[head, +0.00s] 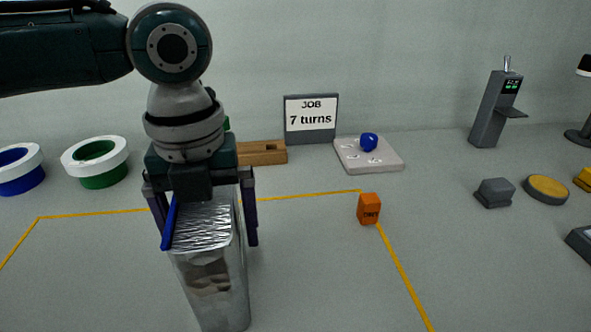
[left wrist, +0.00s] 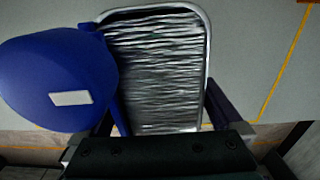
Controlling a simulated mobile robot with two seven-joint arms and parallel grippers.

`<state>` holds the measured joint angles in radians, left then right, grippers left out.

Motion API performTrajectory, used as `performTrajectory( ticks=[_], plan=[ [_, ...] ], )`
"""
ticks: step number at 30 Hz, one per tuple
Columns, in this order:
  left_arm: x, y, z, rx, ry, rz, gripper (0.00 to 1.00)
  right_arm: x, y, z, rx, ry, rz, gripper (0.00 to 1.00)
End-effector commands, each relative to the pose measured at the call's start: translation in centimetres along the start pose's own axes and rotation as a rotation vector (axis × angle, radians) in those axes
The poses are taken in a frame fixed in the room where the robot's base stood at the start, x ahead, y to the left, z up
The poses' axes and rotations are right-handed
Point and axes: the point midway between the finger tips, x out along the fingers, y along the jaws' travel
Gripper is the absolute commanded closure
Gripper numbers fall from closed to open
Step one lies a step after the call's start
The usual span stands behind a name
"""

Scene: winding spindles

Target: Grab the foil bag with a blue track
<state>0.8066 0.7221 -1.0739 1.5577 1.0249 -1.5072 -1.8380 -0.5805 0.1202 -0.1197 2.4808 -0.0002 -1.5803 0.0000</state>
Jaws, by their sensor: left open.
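The silver foil bag (head: 212,275) stands upright at the front left of the table, its crinkled top facing up. A blue track (head: 170,226) runs along the left edge of its top. In the left wrist view the foil top (left wrist: 155,75) fills the middle, and a large blue rounded piece (left wrist: 60,85) with a small white patch lies at its left. My left gripper (head: 206,232) is open, pointing down over the bag, with one finger on each side of its upper part. Whether the fingers touch the bag cannot be told. My right gripper is not in view.
A blue-and-white roll (head: 20,168) and a green-and-white roll (head: 95,162) stand at the left. A wooden block (head: 262,152), a "7 turns" sign (head: 311,118) and a pale board (head: 370,158) are behind. An orange block (head: 369,209) sits on the yellow line, right of the bag.

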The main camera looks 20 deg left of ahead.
Motion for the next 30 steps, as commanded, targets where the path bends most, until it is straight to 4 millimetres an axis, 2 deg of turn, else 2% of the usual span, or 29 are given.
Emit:
performTrajectory(
  ticks=[3,11,30],
  plan=[
    [1.44,-0.01,-0.06,0.001,0.0,0.001,0.0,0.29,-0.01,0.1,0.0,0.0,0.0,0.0],
    [1.67,-0.01,-0.02,0.002,-0.002,-0.001,0.0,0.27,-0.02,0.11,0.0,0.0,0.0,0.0],
    [1.63,0.0,-0.01,0.001,-0.002,0.0,0.72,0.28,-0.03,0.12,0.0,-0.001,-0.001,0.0]
  ],
)
